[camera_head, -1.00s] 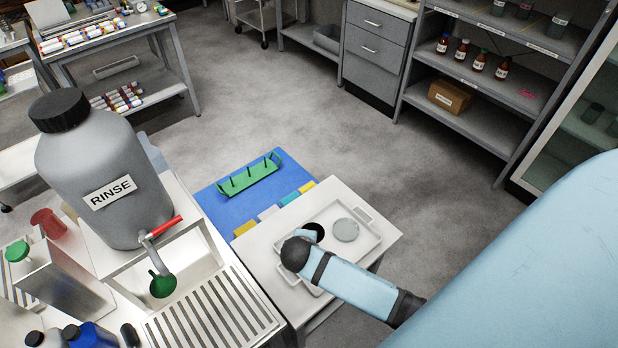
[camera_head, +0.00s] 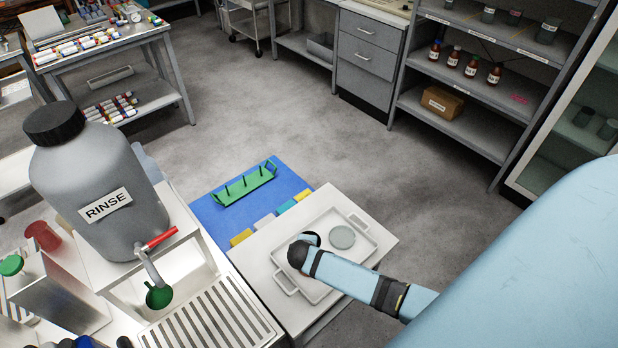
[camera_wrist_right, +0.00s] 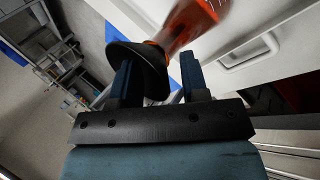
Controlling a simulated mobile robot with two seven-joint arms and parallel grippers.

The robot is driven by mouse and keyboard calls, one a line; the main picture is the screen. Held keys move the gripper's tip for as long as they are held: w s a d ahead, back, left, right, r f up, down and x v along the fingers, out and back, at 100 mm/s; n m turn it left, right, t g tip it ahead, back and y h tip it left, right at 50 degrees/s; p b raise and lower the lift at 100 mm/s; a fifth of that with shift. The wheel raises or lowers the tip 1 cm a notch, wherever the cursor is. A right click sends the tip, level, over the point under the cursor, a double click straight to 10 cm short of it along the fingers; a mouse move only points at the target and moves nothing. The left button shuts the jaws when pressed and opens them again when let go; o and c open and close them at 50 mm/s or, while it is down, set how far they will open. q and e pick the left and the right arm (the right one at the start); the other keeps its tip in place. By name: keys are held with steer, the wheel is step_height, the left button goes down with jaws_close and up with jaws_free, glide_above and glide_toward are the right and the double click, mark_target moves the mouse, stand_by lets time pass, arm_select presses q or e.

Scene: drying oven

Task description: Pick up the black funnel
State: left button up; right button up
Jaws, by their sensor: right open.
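The black funnel (camera_wrist_right: 152,72) shows in the right wrist view, its wide dark rim at the left finger and its body partly between the two blue fingers. My right gripper (camera_wrist_right: 160,72) is open around part of it; I cannot tell whether a finger touches it. An orange, blurred vessel (camera_wrist_right: 190,22) is just beyond the funnel. In the head view my right arm reaches over the white tray (camera_head: 283,282), and its wrist hides most of the gripper and the funnel. My left gripper is not in view.
A round greyish glass piece (camera_head: 342,237) stands on the tray beside my wrist. Left are a blue mat (camera_head: 215,214) with a green rack (camera_head: 245,186), a slotted drain (camera_head: 212,318) and a grey RINSE bottle (camera_head: 100,180). The floor beyond is clear.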

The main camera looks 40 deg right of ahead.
steer(key=shift+c, duration=0.2)
jaws_close()
steer(key=shift+r, duration=0.15)
